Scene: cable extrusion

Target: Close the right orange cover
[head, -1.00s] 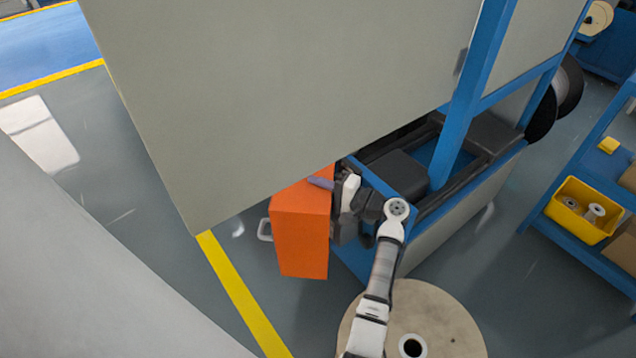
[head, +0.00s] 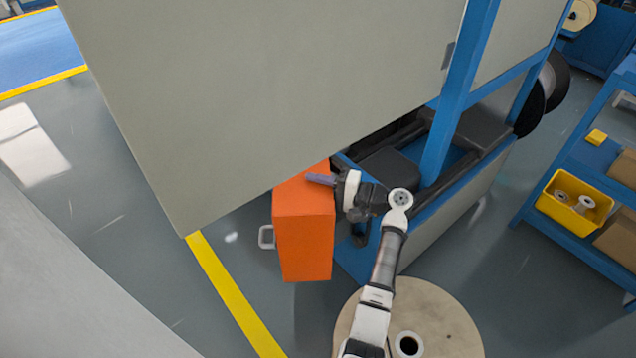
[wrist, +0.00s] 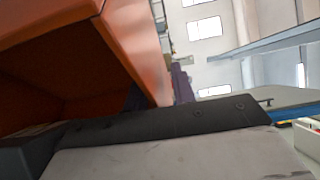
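The orange cover (head: 304,240) stands out below the grey panel at the machine's near corner, with a pale handle (head: 266,237) on its left side. Its upper part is hidden by the panel. My gripper (head: 320,180) lies across the cover's top from the right, its purple fingers pointing left. In the wrist view the cover (wrist: 140,45) fills the upper left and shows its dark hollow inside. Dark purple finger parts (wrist: 180,84) show by the cover's edge there. I cannot tell whether they are closed on it.
The large grey panel (head: 270,80) overhangs the cover. The blue machine frame (head: 455,100) is right of my gripper. A wooden reel (head: 450,325) stands under my arm. A blue shelf with a yellow bin (head: 575,207) is at right. Floor left of the cover is clear.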

